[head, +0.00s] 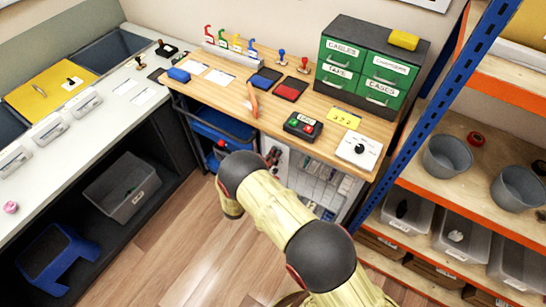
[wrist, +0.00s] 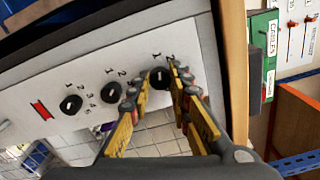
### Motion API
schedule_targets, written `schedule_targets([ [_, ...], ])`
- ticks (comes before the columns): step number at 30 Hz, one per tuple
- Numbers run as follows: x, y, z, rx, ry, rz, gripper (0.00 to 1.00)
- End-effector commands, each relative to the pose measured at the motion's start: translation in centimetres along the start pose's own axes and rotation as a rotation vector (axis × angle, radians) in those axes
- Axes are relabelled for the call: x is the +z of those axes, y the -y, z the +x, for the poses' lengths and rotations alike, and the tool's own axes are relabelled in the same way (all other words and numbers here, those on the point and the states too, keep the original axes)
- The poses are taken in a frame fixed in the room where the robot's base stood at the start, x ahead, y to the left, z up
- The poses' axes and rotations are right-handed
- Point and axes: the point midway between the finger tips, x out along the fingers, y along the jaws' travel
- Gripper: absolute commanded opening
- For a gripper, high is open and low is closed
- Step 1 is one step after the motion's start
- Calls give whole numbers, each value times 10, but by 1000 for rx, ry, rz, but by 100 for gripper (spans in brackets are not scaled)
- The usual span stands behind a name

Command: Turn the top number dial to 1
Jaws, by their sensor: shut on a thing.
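In the wrist view a white panel (wrist: 35,85) carries a row of black dials with printed numbers. My gripper (wrist: 160,92) has its two yellow-and-grey fingers closed around the dial (wrist: 161,76) nearest the wooden edge. The numbers 1 and 2 show beside this dial; its far part is hidden between the fingers. A pale mark shows on its face, but I cannot tell which number it points to. A middle dial (wrist: 112,91) and a further dial (wrist: 71,104) are free, apart from the fingers. In the head view the panel and my gripper are hidden.
The wooden bench (head: 225,105) bears a green drawer cabinet (head: 365,70), a box with red and green buttons (head: 303,126) and a white box with a black knob (head: 358,150). A blue-and-orange shelf (head: 436,92) stands close at right.

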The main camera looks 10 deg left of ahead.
Motion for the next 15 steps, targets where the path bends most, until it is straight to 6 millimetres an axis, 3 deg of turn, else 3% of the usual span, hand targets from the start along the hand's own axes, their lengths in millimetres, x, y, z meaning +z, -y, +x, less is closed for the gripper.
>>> schedule_targets([
  [15,2,0,0,1,3,-110,0],
])
